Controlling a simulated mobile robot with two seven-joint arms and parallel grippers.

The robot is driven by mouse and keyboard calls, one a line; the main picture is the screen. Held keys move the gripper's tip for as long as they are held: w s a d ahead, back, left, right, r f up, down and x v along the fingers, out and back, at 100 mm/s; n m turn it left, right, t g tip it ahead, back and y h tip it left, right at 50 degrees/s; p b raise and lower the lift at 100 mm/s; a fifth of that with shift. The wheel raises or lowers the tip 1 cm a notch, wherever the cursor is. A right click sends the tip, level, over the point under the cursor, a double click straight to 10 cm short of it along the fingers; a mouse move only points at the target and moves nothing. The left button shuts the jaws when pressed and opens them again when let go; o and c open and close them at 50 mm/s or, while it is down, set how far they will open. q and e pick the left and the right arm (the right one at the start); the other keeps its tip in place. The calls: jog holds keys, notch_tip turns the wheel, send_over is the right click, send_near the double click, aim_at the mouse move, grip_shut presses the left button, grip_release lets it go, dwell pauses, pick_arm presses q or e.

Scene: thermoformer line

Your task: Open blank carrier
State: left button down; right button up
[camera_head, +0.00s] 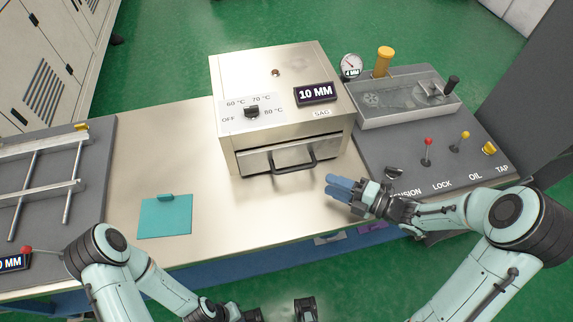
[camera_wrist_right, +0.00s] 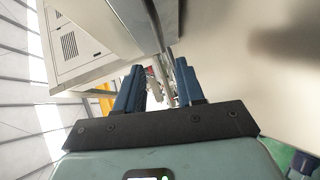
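A metal oven box (camera_head: 285,95) stands on the bench with a "10 MM" display and a temperature dial. Its front has a closed-looking drawer panel (camera_head: 258,163) with a black bar handle (camera_head: 294,164); I cannot tell for sure that this is the blank carrier. My right gripper (camera_head: 332,187) is just right of and in front of the handle, apart from it, with blue fingers pointing left. In the right wrist view its fingers (camera_wrist_right: 158,88) are spread with nothing held between them.
A teal sheet with a tab (camera_head: 165,217) lies on the bench left of the oven. A grey rail frame (camera_head: 45,175) is at far left. A control panel with levers (camera_head: 427,152), a tray (camera_head: 405,103) and a gauge (camera_head: 351,66) stands at right.

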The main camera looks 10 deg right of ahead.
aim_at(294, 169)
jog(key=p+x, duration=0.1)
jog(key=x, duration=1.1)
jog(key=shift+w+a, duration=0.2)
jog(key=shift+a, duration=0.15)
grip_shut()
